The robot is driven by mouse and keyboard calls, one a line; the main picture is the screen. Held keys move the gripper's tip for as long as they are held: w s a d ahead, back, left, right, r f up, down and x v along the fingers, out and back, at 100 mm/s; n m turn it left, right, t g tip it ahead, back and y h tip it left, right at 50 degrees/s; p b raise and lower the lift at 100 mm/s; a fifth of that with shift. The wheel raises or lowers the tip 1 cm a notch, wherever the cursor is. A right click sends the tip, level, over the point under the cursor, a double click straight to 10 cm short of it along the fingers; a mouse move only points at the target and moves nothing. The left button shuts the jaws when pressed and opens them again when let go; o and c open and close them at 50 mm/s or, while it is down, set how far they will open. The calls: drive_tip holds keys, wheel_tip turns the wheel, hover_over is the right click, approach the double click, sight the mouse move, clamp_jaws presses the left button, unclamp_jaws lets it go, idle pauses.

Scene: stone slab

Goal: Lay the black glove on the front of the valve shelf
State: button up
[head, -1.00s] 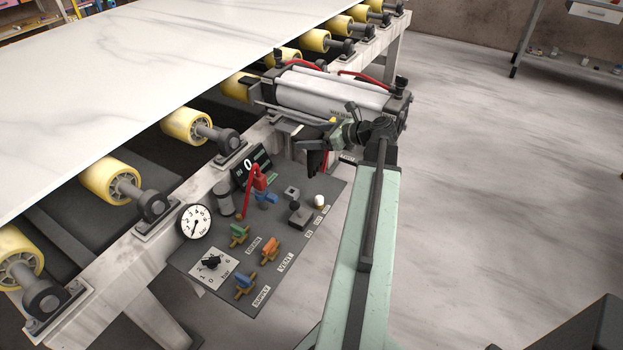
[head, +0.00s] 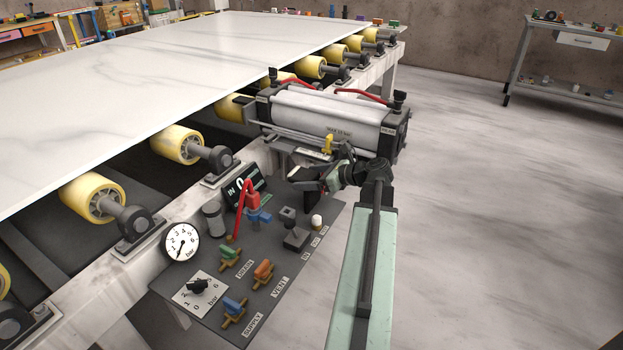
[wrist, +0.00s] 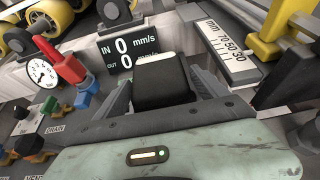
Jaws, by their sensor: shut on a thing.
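My gripper (head: 310,180) is shut on a dark thing, taken to be the black glove; in the wrist view the black glove (wrist: 161,80) shows as a bulky black shape with a pale end between the two grey fingers. In the head view the glove is small and dark, and its outline merges with the fingers. The valve shelf (head: 268,240) is a dark grey plate beside the conveyor, bearing valves and labels. My gripper is over its far right end, near the cylinder. I cannot tell how high the glove is above the plate.
A pressure gauge (head: 182,242), a red lever valve (head: 250,205), a black lever block (head: 296,236) and coloured valves crowd the shelf. A display (head: 240,190) stands behind. A large cylinder (head: 325,115) with a yellow pointer (head: 328,144) is close above my gripper. Open floor lies right.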

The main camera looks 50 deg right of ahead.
drive_tip(key=shift+f, duration=0.25)
drive_tip(key=o, duration=1.3)
drive_tip(key=shift+r, duration=0.1)
drive_tip(key=shift+r, duration=0.15)
drive_tip(key=p+v, duration=0.5)
drive_tip(key=v, duration=0.7)
